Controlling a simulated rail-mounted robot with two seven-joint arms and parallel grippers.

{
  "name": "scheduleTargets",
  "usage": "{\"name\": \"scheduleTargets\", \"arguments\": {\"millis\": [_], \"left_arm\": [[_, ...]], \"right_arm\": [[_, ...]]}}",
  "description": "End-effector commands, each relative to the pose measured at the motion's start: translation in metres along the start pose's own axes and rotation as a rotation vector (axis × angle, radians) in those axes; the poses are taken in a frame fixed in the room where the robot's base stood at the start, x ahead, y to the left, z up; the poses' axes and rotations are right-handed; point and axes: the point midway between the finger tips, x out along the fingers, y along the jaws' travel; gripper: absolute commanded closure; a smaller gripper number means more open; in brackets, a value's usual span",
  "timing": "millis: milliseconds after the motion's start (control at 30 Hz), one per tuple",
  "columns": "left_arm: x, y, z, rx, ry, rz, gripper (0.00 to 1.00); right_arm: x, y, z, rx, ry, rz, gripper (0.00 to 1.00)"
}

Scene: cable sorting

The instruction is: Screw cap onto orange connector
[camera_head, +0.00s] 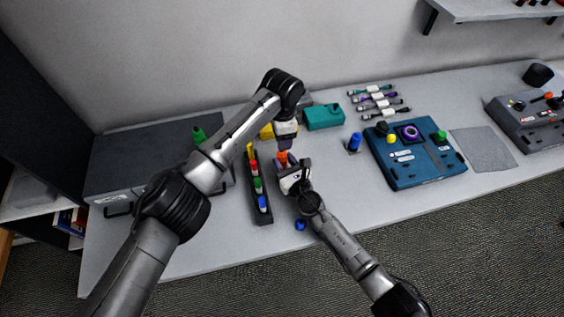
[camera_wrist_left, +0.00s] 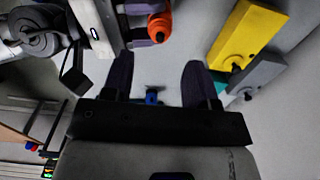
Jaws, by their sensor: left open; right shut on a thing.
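The orange connector (camera_head: 283,157) is held near the table's middle by my right gripper (camera_head: 285,166), which is shut on it. In the left wrist view the orange connector (camera_wrist_left: 160,25) sticks out past the right gripper's purple fingers (camera_wrist_left: 140,42). My left gripper (camera_head: 285,144) is just above and behind it in the head view. Its two fingers are apart in the left wrist view (camera_wrist_left: 158,78), with no object gripped. A small blue part (camera_wrist_left: 151,97) shows between them; I cannot tell its distance. I cannot identify a cap on the orange connector.
A black rack (camera_head: 263,218) of coloured parts stands left of the right gripper. A small blue piece (camera_head: 300,224) lies near the front edge. A yellow box (camera_wrist_left: 245,35), teal box (camera_head: 323,117) and blue part (camera_head: 355,142) stand behind. A blue panel (camera_head: 400,173) is at right.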

Motion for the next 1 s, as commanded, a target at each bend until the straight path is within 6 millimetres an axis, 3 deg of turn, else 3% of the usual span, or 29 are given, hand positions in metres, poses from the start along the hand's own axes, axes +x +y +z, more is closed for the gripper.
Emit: {"name": "scheduleTargets", "arguments": {"millis": [233,300,433,667,733,1000], "left_arm": [[0.000,0.000,0.000,0.000,0.000,0.000,0.47],[0.000,0.000,0.000,0.000,0.000,0.000,0.47],[-0.004,-0.001,-0.002,0.002,0.003,-0.006,0.37],[-0.045,-0.003,-0.026,-0.029,0.119,0.018,0.37],[-0.053,-0.008,-0.025,-0.156,0.138,0.052,0.37],[-0.053,-0.013,-0.011,-0.765,0.083,0.128,0.37]], "right_arm": [[0.000,0.000,0.000,0.000,0.000,0.000,1.00],[0.000,0.000,0.000,0.000,0.000,0.000,1.00],[0.000,0.000,0.000,0.000,0.000,0.000,1.00],[0.000,0.000,0.000,0.000,0.000,0.000,1.00],[0.000,0.000,0.000,0.000,0.000,0.000,1.00],[0.000,0.000,0.000,0.000,0.000,0.000,1.00]]}}
